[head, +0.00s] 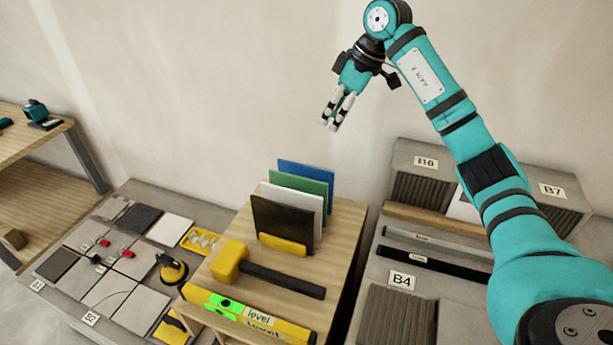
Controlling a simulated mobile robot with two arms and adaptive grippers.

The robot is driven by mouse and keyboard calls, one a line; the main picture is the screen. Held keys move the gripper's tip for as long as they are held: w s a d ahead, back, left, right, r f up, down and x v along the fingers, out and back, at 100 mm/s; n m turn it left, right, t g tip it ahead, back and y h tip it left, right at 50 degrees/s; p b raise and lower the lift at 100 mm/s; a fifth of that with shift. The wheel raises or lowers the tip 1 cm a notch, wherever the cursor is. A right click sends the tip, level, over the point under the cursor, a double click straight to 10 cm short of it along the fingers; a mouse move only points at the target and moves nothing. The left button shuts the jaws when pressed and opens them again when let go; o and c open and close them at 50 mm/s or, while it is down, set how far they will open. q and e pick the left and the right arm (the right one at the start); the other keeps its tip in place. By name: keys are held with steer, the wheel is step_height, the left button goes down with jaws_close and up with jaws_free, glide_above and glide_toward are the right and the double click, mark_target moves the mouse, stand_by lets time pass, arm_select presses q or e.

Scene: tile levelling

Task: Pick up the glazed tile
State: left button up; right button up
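Several thin tiles stand upright in a rack on the wooden bench: a black tile (282,220), a white tile (291,203), a green tile (299,184) and a blue tile (307,171). A yellow holder (283,244) is at their front. I cannot tell for sure which one is the glazed tile. My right gripper (331,124) hangs in the air above and slightly right of the rack, pointing down. Its fingers look apart, with nothing between them, and it touches no tile. My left gripper is not in view.
A yellow mallet (229,263) and a level (258,318) lie on the bench (337,240) in front of the rack. At left, a low grey platform holds flat tiles (131,262) and a suction cup (172,270). Grey labelled bays (428,161) stand at right.

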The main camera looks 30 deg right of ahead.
steer(key=p, duration=0.1)
glide_toward(307, 167)
steer(key=x, duration=0.3)
steer(key=p+x, duration=0.1)
steer(key=shift+w+f, duration=0.25)
steer(key=shift+w, duration=0.1)
steer(key=shift+f+p, duration=0.25)
steer(key=shift+p, duration=0.05)
steer(key=p+x, duration=0.1)
steer(key=x, duration=0.3)
steer(key=shift+a+f+p, duration=0.1)
steer(key=shift+f+p, duration=0.1)
steer(key=shift+p, duration=0.1)
steer(key=shift+w+f, duration=0.1)
steer(key=shift+f, duration=0.1)
steer(key=shift+f, duration=0.2)
steer(key=shift+c, duration=0.4)
jaws_close()
